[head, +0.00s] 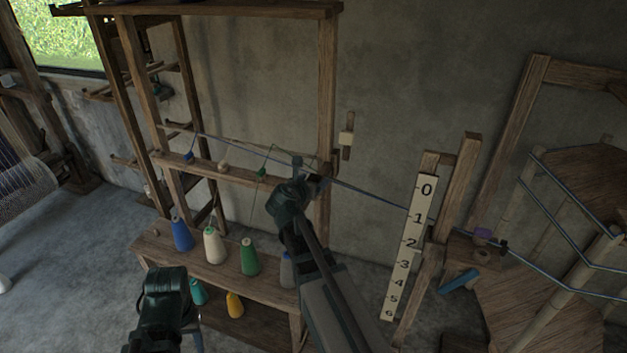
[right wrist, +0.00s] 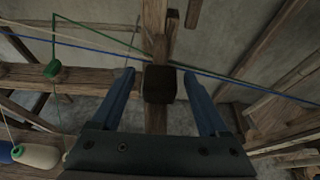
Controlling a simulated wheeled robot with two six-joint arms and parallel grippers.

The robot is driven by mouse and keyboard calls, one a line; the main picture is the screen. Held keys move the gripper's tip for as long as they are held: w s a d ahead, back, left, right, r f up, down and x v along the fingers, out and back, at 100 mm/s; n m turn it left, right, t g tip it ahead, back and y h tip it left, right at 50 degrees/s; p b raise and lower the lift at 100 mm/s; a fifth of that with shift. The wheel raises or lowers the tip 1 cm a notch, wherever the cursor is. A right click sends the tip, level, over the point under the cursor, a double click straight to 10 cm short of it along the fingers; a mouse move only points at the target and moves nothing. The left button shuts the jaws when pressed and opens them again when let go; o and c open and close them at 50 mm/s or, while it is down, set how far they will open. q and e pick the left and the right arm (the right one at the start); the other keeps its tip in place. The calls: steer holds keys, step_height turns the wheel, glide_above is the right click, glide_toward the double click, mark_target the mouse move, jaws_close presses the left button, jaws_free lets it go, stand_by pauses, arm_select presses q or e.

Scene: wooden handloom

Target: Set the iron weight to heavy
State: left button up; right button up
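A dark, blocky piece (right wrist: 160,84), which looks like the iron weight, sits against the upright wooden post of the rack in the right wrist view. My right gripper (right wrist: 160,76) is open, with one blue finger on each side of the block and a gap on both sides. In the head view, my right gripper (head: 307,170) is at the rack's right post, and its own body partly hides the block. My left gripper (head: 165,290) is low at the left in the head view; its fingers cannot be made out. No heavy marking is readable.
A white scale board (head: 408,250) numbered 0 to 6 stands to the right. Blue and green threads cross near the right gripper. Yarn cones, including a blue one (head: 182,235) and a green one (head: 249,257), stand on the wooden shelf (head: 158,249). Wooden frames stand at the right.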

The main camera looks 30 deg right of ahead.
steer(key=shift+s+a+r+p, duration=0.25)
steer(key=shift+a+p, duration=0.05)
steer(key=p+v, duration=0.4)
steer(key=v, duration=0.8)
steer(key=shift+s+a+p, duration=0.25)
steer(key=shift+a+p, duration=0.05)
steer(key=shift+p, duration=0.05)
steer(key=s+a+f+m+g+y, duration=0.3)
steer(key=s+a+f+m, duration=0.1)
steer(key=a+m, duration=0.3)
steer(key=s+a+f+m+g+y, duration=0.3)
steer(key=s+a+f+m, duration=0.2)
steer(key=a+m, duration=0.3)
steer(key=s+a+f+m+g+y, duration=0.3)
steer(key=s+a+f+m, duration=0.2)
steer(key=s+a+m, duration=0.2)
steer(key=shift+a+b, duration=0.45)
steer(key=shift+a, duration=0.5)
steer(key=shift+f, duration=0.1)
stand_by(0.5)
